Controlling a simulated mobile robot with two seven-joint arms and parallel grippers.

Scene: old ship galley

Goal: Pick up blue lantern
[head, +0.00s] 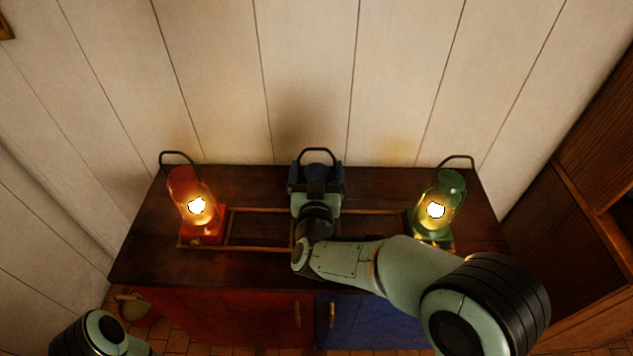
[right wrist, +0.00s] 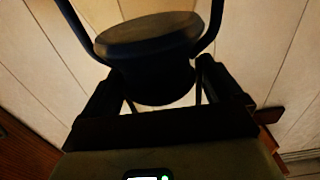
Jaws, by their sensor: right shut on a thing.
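The blue lantern (head: 317,157) is dark and unlit, with a wire handle, at the back middle of the counter in the head view. My right gripper (head: 316,178) reaches it from the front and is shut on it. In the right wrist view the lantern's dark cap (right wrist: 150,45) and handle sides show between the fingers of the right gripper (right wrist: 155,95). The lantern's lower part is hidden behind my gripper and wrist, so I cannot tell whether it touches the counter. My left gripper is out of view; only part of my left arm shows at bottom left.
A lit red lantern (head: 187,195) stands at the left of the dark wooden counter (head: 150,255), and a lit green lantern (head: 447,190) at the right. A low wooden rack frame (head: 262,247) runs between them. A plank wall (head: 310,70) rises close behind. Wooden shelving (head: 575,200) is at right.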

